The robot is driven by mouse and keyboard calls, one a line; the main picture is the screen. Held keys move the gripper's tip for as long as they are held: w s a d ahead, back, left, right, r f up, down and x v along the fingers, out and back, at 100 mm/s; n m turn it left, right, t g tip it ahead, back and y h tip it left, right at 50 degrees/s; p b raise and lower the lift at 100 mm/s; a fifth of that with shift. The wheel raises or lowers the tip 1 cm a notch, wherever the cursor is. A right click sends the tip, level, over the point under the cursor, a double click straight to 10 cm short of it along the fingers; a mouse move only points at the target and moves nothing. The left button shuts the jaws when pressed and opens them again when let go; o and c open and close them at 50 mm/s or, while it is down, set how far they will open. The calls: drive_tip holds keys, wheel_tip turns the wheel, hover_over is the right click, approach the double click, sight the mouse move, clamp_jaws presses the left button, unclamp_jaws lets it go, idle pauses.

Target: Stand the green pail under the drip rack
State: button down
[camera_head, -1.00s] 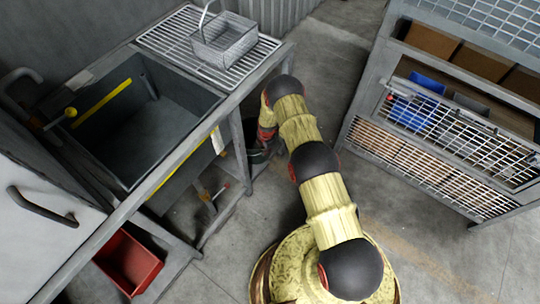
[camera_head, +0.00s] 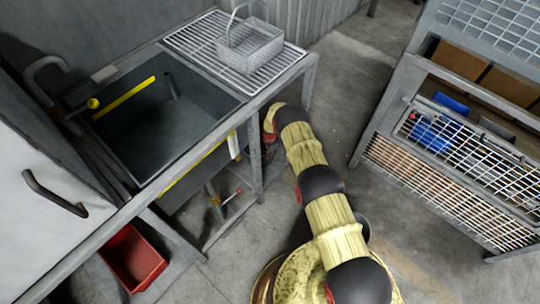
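The drip rack (camera_head: 222,42) is a white wire grid on top of the sink bench, at its far right end. No pail that I can make out as green shows. A dark grey rounded thing (camera_head: 363,226) shows partly beside my arm on the floor side; I cannot tell what it is. My arm reaches from the bottom right up to the bench's right leg, and its far end bends down beside the space below the rack. My gripper is hidden behind the arm and in dark shadow, so its fingers and anything in them do not show.
A wire basket (camera_head: 250,45) stands on the rack. The deep sink (camera_head: 165,120) is left of it. A red bin (camera_head: 133,258) sits low under the bench. A wire-mesh cage shelf (camera_head: 465,155) stands at right. Bare floor (camera_head: 335,95) lies between bench and cage.

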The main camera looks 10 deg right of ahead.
drive_tip(key=c, duration=2.4)
unclamp_jaws()
drive_tip(key=shift+w, duration=0.1)
drive_tip(key=o, duration=0.3)
drive_tip(key=shift+o, duration=0.7)
